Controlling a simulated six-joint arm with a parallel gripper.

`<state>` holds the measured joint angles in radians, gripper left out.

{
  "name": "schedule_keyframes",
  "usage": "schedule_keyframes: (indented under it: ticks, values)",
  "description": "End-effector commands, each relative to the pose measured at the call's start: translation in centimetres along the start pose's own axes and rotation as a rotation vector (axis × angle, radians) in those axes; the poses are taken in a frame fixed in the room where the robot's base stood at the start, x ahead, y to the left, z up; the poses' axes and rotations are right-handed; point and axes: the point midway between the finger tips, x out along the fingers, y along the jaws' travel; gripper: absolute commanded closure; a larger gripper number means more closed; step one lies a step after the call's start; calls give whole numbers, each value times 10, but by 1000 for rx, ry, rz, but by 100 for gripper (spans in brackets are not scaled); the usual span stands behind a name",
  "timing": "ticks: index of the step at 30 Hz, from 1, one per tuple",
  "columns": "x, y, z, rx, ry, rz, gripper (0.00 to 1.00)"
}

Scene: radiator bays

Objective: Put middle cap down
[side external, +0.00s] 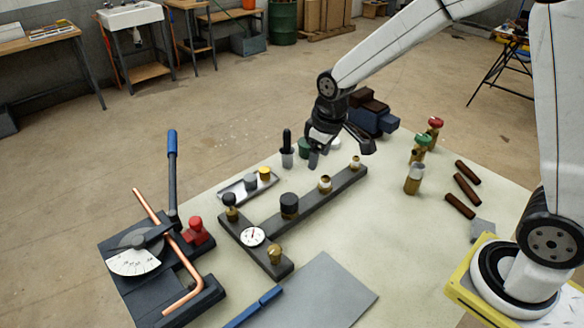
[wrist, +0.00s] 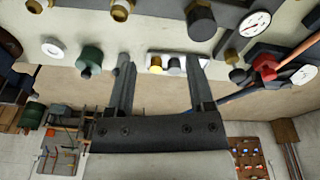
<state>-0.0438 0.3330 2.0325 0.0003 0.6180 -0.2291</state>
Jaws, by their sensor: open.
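My gripper (side external: 341,158) is open and empty, above the table behind the far part of the dark bar. In the wrist view its two fingers (wrist: 159,64) stand well apart. The bar (side external: 309,202) carries a black cap (side external: 289,205), then a bare brass fitting (side external: 325,184) and a second brass fitting (side external: 355,162) further along. A silver tray (side external: 233,196) holds a grey cap (side external: 250,182) and a yellow cap (side external: 264,174). A green cap (wrist: 90,58) and a white cap (wrist: 53,47) stand outside the tray. I cannot tell which cap is called middle.
A black-handled tool in a cup (side external: 287,157) stands near the tray. A gauge (side external: 252,236) sits on the crossbar. A pipe bender (side external: 135,250) is at left. Brass valves (side external: 413,180) and brown rods (side external: 467,189) lie right. A grey mat (side external: 325,292) lies in front.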

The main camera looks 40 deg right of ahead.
Motion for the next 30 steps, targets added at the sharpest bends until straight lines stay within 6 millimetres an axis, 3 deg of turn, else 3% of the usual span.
schedule_keyframes:
  ticks: [9,15,21,30]
  values:
    - [-6,-10,88,175,46,13,32]
    - [-6,-17,126,249,66,16,32]
    - [-5,-19,138,274,73,17,32]
    - [-5,-20,138,273,72,17,32]
